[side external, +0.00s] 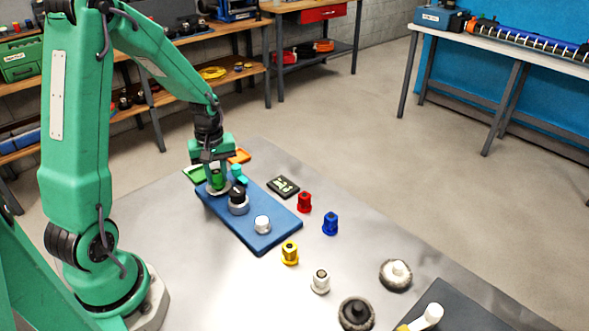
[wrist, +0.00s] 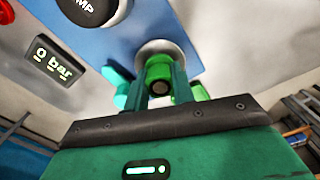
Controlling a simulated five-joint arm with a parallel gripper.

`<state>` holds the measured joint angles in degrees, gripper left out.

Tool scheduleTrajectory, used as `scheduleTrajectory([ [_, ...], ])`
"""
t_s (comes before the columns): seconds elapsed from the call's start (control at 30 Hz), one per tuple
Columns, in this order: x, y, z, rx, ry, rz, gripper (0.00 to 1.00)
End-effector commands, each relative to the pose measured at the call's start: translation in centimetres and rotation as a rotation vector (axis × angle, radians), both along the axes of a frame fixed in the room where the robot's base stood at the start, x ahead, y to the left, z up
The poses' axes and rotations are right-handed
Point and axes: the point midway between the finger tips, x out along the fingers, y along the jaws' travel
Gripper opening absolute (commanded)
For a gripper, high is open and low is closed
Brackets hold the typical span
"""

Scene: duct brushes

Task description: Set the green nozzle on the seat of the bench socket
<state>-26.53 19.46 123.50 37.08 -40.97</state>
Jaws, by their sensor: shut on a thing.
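My gripper (side external: 216,172) is at the far left end of the blue board (side external: 270,233), pointing down. It is shut on the green nozzle (side external: 217,182). The nozzle also shows between the two fingers in the wrist view (wrist: 159,68). The bench socket (wrist: 155,46) is a pale metal round part on the board, directly at the nozzle's far end; its pale rim shows below the nozzle in the side view (side external: 217,191). The nozzle looks about upright over it. I cannot tell whether it touches the seat, since the fingers and nozzle hide the middle.
A black-topped knob (side external: 238,195) and a white knob (side external: 262,224) stand on the board. A teal part (side external: 238,174) is close beside my gripper. A display (wrist: 54,64) reads 0 bar. Red (side external: 304,202), blue (side external: 330,223), yellow (side external: 289,252) and white (side external: 320,281) nozzles stand right of the board.

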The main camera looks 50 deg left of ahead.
Motion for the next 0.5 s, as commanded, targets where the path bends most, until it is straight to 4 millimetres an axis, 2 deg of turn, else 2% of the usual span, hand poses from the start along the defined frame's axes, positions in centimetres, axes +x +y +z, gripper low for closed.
scheduleTrajectory([
  [0.5, 0.01, 0.01, -0.45, 0.0, 0.0, 0.0, 0.02],
])
